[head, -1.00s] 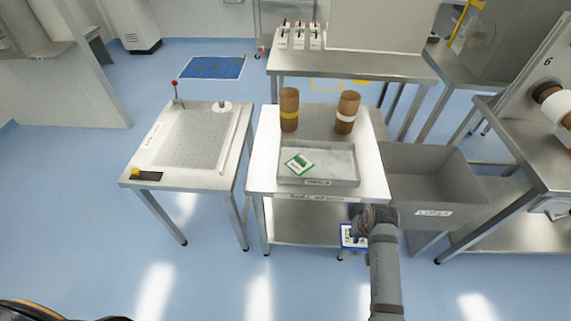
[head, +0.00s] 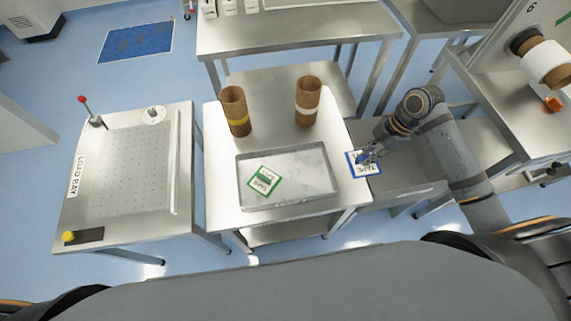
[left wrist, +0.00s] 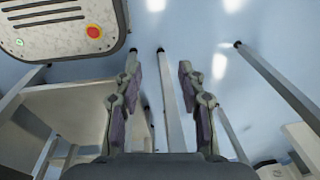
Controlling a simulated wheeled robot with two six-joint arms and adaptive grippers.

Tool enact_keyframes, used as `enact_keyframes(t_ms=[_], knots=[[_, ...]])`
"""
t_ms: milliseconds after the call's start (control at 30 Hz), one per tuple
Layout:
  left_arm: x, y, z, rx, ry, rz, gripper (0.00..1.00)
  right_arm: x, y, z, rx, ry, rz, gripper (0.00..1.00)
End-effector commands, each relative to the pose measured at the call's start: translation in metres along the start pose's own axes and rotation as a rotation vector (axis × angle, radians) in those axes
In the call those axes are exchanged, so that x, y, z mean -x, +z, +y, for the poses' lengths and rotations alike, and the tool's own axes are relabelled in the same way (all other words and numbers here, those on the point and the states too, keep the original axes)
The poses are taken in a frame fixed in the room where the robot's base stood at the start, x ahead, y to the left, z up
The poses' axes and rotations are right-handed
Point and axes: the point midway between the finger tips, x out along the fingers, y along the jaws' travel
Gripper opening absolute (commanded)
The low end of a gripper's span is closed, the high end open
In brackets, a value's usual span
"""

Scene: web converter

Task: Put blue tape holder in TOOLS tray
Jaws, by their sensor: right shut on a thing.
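The blue tape holder (head: 352,165), a flat white card with a blue border, is held by my right gripper (head: 368,158) just right of the middle table, near its right edge. My right gripper is shut on it. The tray (head: 240,183) is a shallow grey metal tray on the middle table, left of the holder. A green-bordered card (head: 264,181) lies in its left part. The tray's label is not visible now. My left gripper (left wrist: 160,72) shows only in the left wrist view, with its two fingers apart and nothing between them.
Two brown rolls, one with a yellow band (head: 235,112) and one with a white band (head: 307,101), stand behind the tray. A perforated table (head: 125,165) stands at left.

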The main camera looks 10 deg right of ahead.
Motion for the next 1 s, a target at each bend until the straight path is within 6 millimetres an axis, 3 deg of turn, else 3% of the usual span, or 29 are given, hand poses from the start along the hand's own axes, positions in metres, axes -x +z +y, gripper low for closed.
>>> enact_keyframes(t_ms=[100,233,433,567,700,1000], knots=[[0.003,0.018,0.001,-0.001,0.002,-0.026,0.40,-0.008,-0.011,0.006,-0.002,0.004,0.009,0.00],[0.010,0.024,0.003,0.000,0.004,-0.034,0.40,-0.025,-0.034,0.017,-0.005,0.003,0.014,0.00],[0.024,0.001,0.002,0.002,0.005,-0.003,0.40,-0.057,-0.075,0.038,-0.005,0.000,0.014,0.00],[0.028,-0.017,0.002,0.003,0.004,0.025,0.40,-0.092,-0.084,0.046,-0.006,-0.003,0.007,0.00],[0.030,-0.013,0.001,0.002,0.004,0.018,0.40,-0.114,-0.091,0.054,-0.005,0.000,0.003,0.00],[0.033,0.004,0.001,0.001,0.004,-0.009,0.40,-0.132,-0.099,0.058,-0.005,-0.001,0.003,0.00]])
